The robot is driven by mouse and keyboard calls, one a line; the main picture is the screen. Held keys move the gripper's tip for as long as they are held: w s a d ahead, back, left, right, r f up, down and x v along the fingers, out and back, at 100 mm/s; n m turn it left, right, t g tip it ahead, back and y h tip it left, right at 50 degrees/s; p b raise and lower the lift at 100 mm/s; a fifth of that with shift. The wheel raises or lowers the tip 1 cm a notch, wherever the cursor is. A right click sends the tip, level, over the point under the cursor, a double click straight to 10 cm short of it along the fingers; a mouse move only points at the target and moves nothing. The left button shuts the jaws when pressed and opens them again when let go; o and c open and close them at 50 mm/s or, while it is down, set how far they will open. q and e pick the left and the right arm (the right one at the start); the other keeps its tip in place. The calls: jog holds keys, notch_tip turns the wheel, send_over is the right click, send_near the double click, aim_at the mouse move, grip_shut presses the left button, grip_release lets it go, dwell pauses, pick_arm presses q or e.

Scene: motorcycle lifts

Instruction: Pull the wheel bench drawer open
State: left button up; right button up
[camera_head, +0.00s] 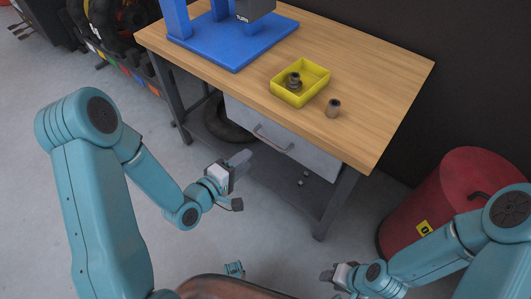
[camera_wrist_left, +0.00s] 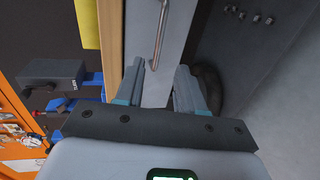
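The wheel bench (camera_head: 370,75) has a wooden top and a grey drawer (camera_head: 310,155) under its front edge. The drawer front looks flush with the bench. Its metal bar handle (camera_head: 272,139) is free, with nothing on it. My left gripper (camera_head: 242,159) is just in front of and below the handle, apart from it. In the left wrist view my left gripper (camera_wrist_left: 163,75) is open, its fingers apart and empty, and the handle (camera_wrist_left: 160,35) lies beyond the fingertips, roughly in line with the gap. My right gripper (camera_head: 335,273) is low at the front, far from the drawer; its opening is unclear.
On the bench are a blue stand (camera_head: 235,45), a yellow tray (camera_head: 318,75) with a dark part in it and a small cylinder (camera_head: 333,108). A tire (camera_head: 225,122) lies on the lower shelf. A red drum (camera_head: 455,195) stands at right. The floor before the drawer is clear.

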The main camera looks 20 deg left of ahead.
aim_at(268, 143)
pick_arm(q)
jog(key=b+x, duration=0.6)
jog(key=x, duration=0.4)
jog(key=shift+s+d+r, duration=0.1)
grip_shut()
